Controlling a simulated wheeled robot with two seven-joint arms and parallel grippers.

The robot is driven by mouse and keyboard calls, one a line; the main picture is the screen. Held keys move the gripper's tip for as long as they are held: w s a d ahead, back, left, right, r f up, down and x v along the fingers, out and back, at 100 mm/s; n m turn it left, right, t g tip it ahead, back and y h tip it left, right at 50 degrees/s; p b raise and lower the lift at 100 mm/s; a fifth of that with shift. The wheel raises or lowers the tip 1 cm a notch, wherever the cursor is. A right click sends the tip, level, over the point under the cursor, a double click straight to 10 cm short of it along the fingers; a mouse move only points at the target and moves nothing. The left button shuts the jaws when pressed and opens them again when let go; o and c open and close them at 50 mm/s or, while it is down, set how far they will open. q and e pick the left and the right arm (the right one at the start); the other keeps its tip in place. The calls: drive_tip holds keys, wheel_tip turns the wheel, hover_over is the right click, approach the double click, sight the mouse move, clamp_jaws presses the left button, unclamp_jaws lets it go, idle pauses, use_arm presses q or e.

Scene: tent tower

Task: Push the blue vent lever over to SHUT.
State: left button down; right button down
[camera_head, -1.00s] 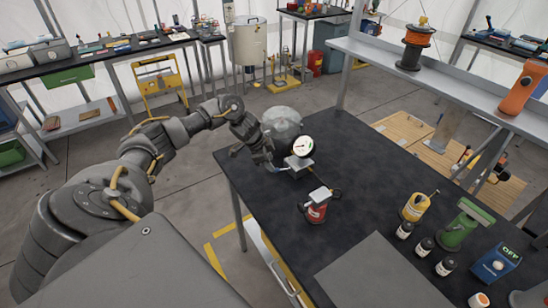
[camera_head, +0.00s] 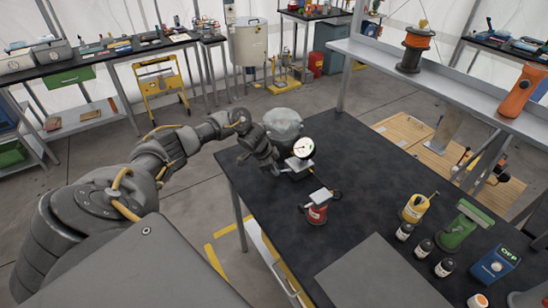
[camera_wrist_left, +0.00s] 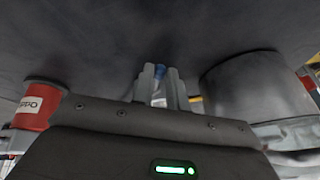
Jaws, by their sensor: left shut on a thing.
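The blue vent lever (camera_wrist_left: 160,69) shows in the left wrist view as a small blue tip between the two grey fingers of my left gripper (camera_wrist_left: 160,88). The fingers are closed on it. In the head view my left gripper (camera_head: 272,160) is low at the far left of the black table, beside a grey fitting with a round white gauge (camera_head: 303,148). The lever is hidden there behind the fingers, and no SHUT mark can be read. My right gripper is not in view.
A grey round-topped vessel (camera_head: 282,122) stands just behind my left gripper. A red canister (camera_head: 317,208) stands in front of the fitting on the black table (camera_head: 375,185). Yellow and green devices, small bottles and a blue box (camera_head: 495,263) stand at the right.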

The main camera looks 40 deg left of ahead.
use_arm(q)
drive_tip(key=shift+w+a+f+m+h+b, duration=0.15)
drive_tip(key=shift+w+a+m+h+b, duration=0.2)
drive_tip(key=shift+m+b, duration=0.5)
drive_tip(key=shift+w+a+m, duration=0.1)
drive_tip(key=shift+m, duration=0.15)
drive_tip(key=shift+r, duration=0.2)
drive_tip(key=c, duration=1.4)
unclamp_jaws()
drive_tip(key=b+v, duration=0.2)
drive_tip(key=v, duration=0.8)
drive_tip(key=shift+a+r, duration=0.2)
drive_tip(key=shift+r, duration=0.2)
